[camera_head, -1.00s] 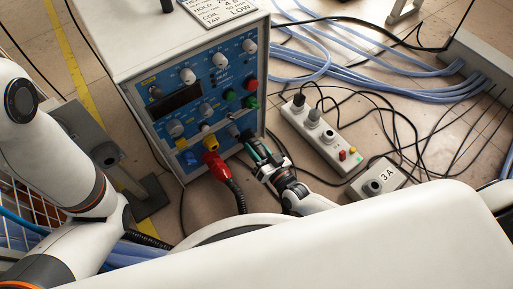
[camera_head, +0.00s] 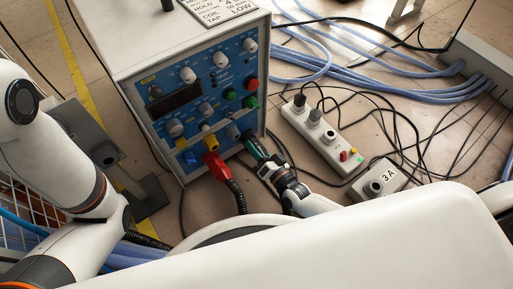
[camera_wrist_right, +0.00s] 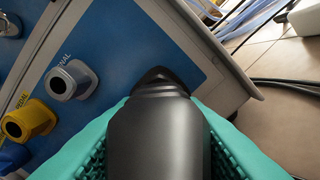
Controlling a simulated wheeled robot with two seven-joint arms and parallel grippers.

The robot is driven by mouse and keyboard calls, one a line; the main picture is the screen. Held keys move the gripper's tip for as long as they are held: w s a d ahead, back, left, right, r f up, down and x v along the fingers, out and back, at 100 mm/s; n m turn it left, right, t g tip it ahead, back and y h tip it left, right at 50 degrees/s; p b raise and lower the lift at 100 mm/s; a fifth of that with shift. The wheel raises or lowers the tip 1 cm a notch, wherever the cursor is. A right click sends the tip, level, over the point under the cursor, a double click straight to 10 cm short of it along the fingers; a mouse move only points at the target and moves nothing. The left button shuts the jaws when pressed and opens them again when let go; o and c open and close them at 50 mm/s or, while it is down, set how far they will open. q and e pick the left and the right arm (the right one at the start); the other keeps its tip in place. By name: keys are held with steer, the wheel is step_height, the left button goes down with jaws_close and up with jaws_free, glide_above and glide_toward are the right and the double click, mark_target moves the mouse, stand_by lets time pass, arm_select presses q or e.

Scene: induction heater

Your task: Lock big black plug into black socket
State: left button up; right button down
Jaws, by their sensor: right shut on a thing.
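My right gripper (camera_head: 256,150), with teal finger pads, is at the lower right of the blue front panel. In the right wrist view it is shut on the big black plug (camera_wrist_right: 158,135), with a pad on each side. The plug's narrower front end meets or nearly meets the panel. The black socket is hidden behind the plug, so I cannot tell how deep it sits or whether it is locked. My left arm shows at the left, but its gripper is out of view.
The heater cabinet (camera_head: 125,45) carries several knobs and sockets. A red plug (camera_head: 216,167) with a black cable sits left of my right gripper. A power strip (camera_head: 322,138), a grey box marked 3A (camera_head: 378,183) and loose cables lie on the floor at right.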

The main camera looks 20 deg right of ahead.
steer(key=shift+w+m, duration=0.1)
steer(key=shift+m, duration=0.4)
steer(key=c, duration=0.9)
jaws_free()
steer(key=shift+r, duration=0.1)
steer(key=shift+o, duration=0.2)
steer(key=shift+d, duration=0.1)
steer(key=shift+d, duration=0.1)
steer(key=shift+s+d+p, duration=0.1)
steer(key=shift+s+p, duration=0.2)
steer(key=shift+s, duration=0.05)
steer(key=p+v, duration=0.3)
steer(key=v, duration=0.3)
steer(key=shift+s, duration=0.5)
